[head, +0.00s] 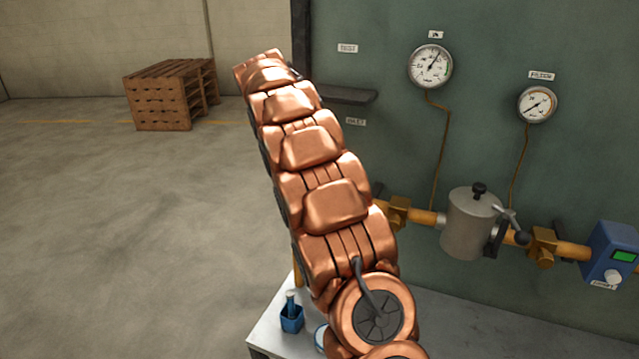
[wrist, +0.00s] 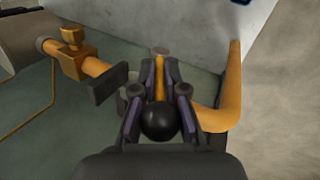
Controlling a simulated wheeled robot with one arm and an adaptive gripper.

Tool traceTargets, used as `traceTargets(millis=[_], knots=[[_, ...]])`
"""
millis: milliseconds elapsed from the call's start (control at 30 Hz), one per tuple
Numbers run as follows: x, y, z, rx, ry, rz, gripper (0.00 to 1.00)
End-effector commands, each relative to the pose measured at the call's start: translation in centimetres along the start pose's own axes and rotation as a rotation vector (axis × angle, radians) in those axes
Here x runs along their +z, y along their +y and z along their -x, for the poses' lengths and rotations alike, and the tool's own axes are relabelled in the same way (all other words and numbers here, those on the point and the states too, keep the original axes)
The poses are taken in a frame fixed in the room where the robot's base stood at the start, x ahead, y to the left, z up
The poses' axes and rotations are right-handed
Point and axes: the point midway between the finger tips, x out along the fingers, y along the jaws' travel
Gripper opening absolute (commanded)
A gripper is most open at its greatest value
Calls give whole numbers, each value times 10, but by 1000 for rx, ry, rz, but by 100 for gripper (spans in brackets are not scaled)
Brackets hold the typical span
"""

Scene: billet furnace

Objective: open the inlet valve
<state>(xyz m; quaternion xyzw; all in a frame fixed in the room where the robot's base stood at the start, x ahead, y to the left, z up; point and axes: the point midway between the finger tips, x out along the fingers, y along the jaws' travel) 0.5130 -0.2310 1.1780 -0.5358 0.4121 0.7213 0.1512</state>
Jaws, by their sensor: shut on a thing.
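In the wrist view my gripper (wrist: 161,78) is shut around a narrow yellow bar (wrist: 160,65). A black ball knob (wrist: 160,122) sits between the fingers, nearer the camera, in line with that bar. Bar and knob appear to be the inlet valve's handle; its pivot and the valve body are not clear. In the head view the INLET label (head: 355,122) is on the green panel, just right of my copper-coloured arm. The arm hides the inlet valve and my gripper there.
An orange-yellow pipe (wrist: 230,90) bends close to the gripper. A dark flat plate (wrist: 108,83) and a brass fitting (wrist: 75,52) stand left of it. In the head view, a metal pot (head: 468,225) and blue box (head: 612,250) line the pipe. A pallet stack (head: 170,95) stands on open floor.

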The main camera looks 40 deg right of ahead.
Motion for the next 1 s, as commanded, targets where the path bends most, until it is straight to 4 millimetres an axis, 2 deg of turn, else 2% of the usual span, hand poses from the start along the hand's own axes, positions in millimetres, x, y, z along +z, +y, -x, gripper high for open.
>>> traceTargets(millis=[33, 733, 767, 1000], knots=[[0, 0, 4, 16, -3, 2, 0], [-1, -4, 0, 70, -12, -1, 0], [-1, -4, 0, 70, -12, 0, 13], [-1, -4, 0, 70, -13, 0, 36]])
